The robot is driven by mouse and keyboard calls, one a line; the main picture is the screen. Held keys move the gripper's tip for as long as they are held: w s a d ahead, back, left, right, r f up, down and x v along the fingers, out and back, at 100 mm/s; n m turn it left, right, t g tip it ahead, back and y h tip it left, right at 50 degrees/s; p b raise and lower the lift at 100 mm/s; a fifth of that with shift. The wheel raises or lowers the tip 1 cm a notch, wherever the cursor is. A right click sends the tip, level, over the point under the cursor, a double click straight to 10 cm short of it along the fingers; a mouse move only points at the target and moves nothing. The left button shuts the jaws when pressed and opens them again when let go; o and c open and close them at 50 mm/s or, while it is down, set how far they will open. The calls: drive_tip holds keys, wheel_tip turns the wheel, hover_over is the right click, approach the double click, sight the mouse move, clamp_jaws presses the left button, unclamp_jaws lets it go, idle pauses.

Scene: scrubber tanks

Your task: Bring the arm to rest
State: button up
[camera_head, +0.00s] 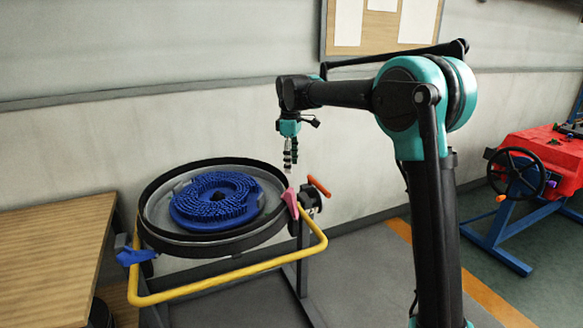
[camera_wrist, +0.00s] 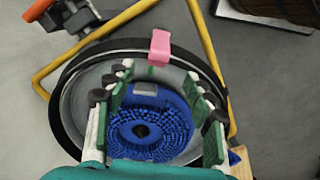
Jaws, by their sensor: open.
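My arm (camera_head: 345,93) reaches out from a teal and black column in the head view, with its forearm level and its wrist bent down. My gripper (camera_head: 289,165) hangs above the right rim of a round scrubber tank. In the wrist view my gripper (camera_wrist: 157,105) has its two fingers spread wide, with nothing between them. The blue ring brush (camera_head: 215,200) lies inside the round tank (camera_head: 160,237). The brush also shows below the fingers in the wrist view (camera_wrist: 150,133), apart from them.
A yellow tube frame (camera_head: 215,282) surrounds the tank. A pink clip (camera_head: 290,203) sits on its rim, with an orange handle (camera_head: 318,187) beside it. A wooden table (camera_head: 50,255) stands left. A red machine with a black wheel (camera_head: 515,172) stands right. Grey floor between is clear.

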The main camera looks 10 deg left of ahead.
drive_tip(key=s+d+f+m+t, duration=0.1)
drive_tip(key=s+d+f+m, duration=0.3)
drive_tip(key=d, duration=0.6)
drive_tip(key=s+d+f+m+t, duration=0.1)
drive_tip(key=s+d+f+m, duration=0.25)
drive_tip(key=d, duration=0.65)
drive_tip(key=s+d+f+m+t, duration=0.1)
drive_tip(key=s+d+f+m, duration=0.3)
drive_tip(key=s, duration=0.6)
drive_tip(key=s+d+f+m+t, duration=0.1)
drive_tip(key=s+d+f+m, duration=0.4)
drive_tip(key=s+d+f, duration=0.4)
drive_tip(key=shift+s+d+f, duration=0.2)
drive_tip(key=shift+s+d, duration=0.7)
drive_tip(key=shift+d, duration=0.2)
